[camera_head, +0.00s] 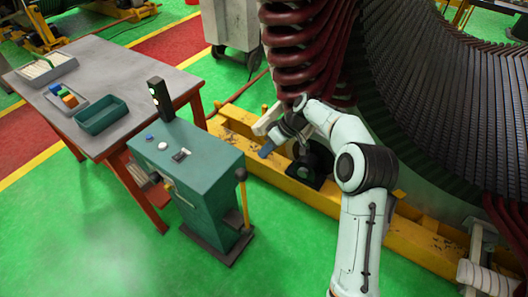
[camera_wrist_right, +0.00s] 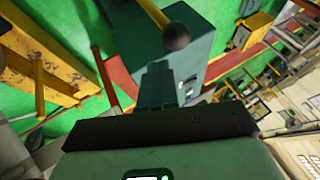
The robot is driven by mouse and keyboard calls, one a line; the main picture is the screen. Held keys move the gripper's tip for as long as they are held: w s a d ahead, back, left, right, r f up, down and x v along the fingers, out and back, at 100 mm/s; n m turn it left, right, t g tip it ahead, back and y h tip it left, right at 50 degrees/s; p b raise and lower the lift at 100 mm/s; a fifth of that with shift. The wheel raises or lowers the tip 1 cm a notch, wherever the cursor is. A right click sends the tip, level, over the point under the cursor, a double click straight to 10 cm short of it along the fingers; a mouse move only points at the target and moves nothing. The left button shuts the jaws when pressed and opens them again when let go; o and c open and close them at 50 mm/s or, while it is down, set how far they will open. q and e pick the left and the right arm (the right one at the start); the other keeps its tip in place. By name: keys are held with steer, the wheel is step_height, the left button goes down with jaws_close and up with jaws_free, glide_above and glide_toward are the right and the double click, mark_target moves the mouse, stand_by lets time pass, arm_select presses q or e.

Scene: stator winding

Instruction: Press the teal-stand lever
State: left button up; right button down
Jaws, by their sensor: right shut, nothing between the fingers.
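The teal stand (camera_head: 213,170) stands on the green floor in the head view, with a dark upright post and small buttons on top. Its lever (camera_head: 243,200) is a yellowish rod with a round knob on the stand's right side, roughly upright. In the right wrist view the lever's dark ball knob (camera_wrist_right: 177,37) shows just beyond my fingers, in front of the teal stand (camera_wrist_right: 205,45). My right gripper (camera_head: 265,151) is shut and empty, to the right of and above the lever, apart from it in the head view. In the wrist view its closed fingers (camera_wrist_right: 157,72) point toward the stand. My left gripper is not in view.
A grey-topped table (camera_head: 120,75) with a teal bin (camera_head: 101,116) and small trays stands behind the stand at left. A yellow floor beam (camera_head: 285,183) and the large stator (camera_head: 440,100) lie to the right. Green floor is clear in front of the stand.

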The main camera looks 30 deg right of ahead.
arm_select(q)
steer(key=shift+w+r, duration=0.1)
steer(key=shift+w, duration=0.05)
arm_select(e)
steer(key=x, duration=0.7)
steer(key=shift+a+f, duration=0.15)
steer(key=shift+f, duration=0.05)
steer(key=shift+w, duration=0.1)
